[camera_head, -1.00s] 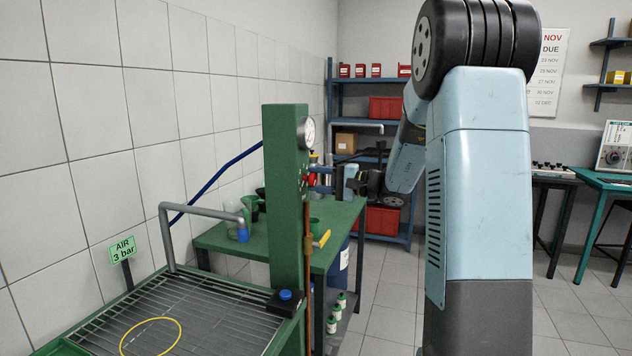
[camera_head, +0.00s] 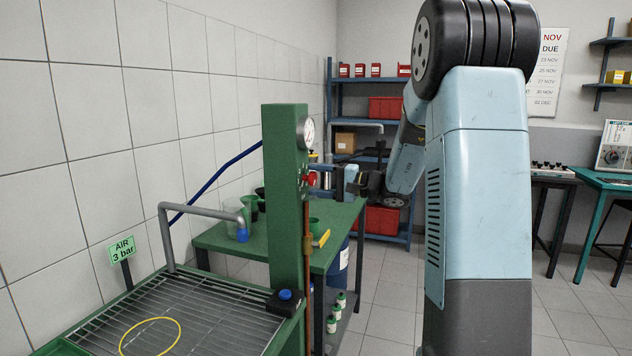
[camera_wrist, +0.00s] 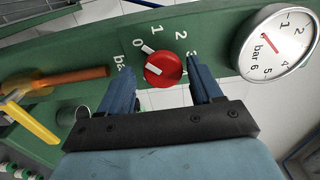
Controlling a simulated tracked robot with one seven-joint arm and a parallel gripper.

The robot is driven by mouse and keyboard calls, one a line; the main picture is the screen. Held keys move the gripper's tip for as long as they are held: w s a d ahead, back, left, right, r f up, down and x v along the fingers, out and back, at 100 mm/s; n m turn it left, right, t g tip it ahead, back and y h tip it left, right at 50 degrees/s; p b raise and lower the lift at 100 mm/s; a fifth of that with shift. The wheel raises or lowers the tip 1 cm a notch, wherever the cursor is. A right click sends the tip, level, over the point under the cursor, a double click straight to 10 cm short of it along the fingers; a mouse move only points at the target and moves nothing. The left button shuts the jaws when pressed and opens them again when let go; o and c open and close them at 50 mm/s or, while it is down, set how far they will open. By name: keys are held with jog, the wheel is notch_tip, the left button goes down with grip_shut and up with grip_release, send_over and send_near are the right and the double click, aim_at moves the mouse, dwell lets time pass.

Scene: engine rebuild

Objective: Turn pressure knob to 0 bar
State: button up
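The red pressure knob (camera_wrist: 166,66) sits on a green panel with printed numbers 0 to 3 around it. A white line on the knob lies on its left part; I cannot tell its exact reading. It shows small on the green post (camera_head: 285,220) in the head view (camera_head: 310,180). My gripper (camera_wrist: 163,74) is open, one blue finger at each side of the knob. I cannot tell whether they touch it. A round white gauge marked bar (camera_wrist: 272,42) is to the right of the knob; its red needle is too small to read.
A copper pipe (camera_head: 307,265) runs down the post, with a yellow lever (camera_wrist: 30,122) close to the gripper's left. A green table (camera_head: 225,238) stands behind the post. A wire-grid bench (camera_head: 215,310) with a yellow ring is in front.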

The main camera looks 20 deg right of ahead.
jog(key=shift+o, duration=0.2)
jog(key=shift+r, duration=0.1)
jog(key=shift+s+d, duration=0.25)
jog(key=shift+d, duration=0.1)
jog(key=v, duration=1.3)
jog(key=shift+a, duration=0.15)
jog(key=s+a+f+n+g+h, duration=0.1)
jog(key=s+a+n+g+h, duration=0.55)
jog(key=s+a, duration=0.85)
jog(key=s+d+f+t+h, duration=0.1)
jog(key=s+d+h, duration=0.1)
jog(key=s+h, duration=0.6)
jog(key=s, duration=0.5)
jog(key=shift+s+d+n, duration=0.35)
